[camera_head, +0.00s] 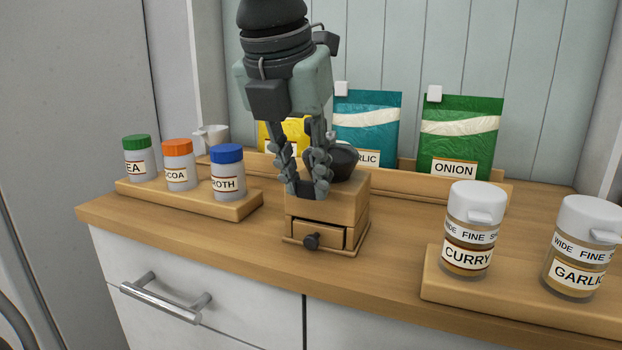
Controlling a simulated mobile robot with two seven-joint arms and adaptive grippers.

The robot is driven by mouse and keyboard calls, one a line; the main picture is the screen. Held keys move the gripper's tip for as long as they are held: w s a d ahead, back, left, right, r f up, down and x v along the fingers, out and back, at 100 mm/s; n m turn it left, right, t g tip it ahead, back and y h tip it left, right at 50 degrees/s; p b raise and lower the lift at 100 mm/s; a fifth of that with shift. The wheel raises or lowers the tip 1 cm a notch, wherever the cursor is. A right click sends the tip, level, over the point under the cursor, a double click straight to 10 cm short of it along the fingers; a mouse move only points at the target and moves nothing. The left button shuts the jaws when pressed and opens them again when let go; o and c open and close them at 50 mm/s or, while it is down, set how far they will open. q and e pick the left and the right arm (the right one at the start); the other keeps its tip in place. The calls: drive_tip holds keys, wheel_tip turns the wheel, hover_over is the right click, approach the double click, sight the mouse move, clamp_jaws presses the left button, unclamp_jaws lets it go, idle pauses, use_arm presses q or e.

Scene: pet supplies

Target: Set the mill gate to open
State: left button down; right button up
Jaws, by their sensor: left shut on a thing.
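The mill is a wooden box (345,210) on the counter, with a small front drawer (318,233) that has a dark round knob (311,241). A black bowl-shaped hopper (345,163) sits on its top. My left gripper (307,191) points down at the front part of the mill's top. Its fingers are closed around a small dark piece there, which looks like the gate. The fingers hide most of this piece, so I cannot tell its setting. The drawer looks shut. My right gripper is not in view.
Jars with green, orange and blue lids (227,155) stand on a wooden stand (240,206) at left. CURRY (469,262) and GARLIC (578,278) shakers stand on a board at right. Yellow, teal (372,125) and green ONION (460,130) packets stand behind. The counter in front is narrow.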

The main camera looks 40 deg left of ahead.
use_arm(q)
drive_tip(key=shift+s, duration=0.15)
drive_tip(key=c, duration=1.3)
unclamp_jaws()
drive_tip(key=v, duration=1.2)
drive_tip(key=shift+s+d, duration=0.1)
drive_tip(key=shift+s, duration=0.05)
drive_tip(key=shift+f, duration=0.1)
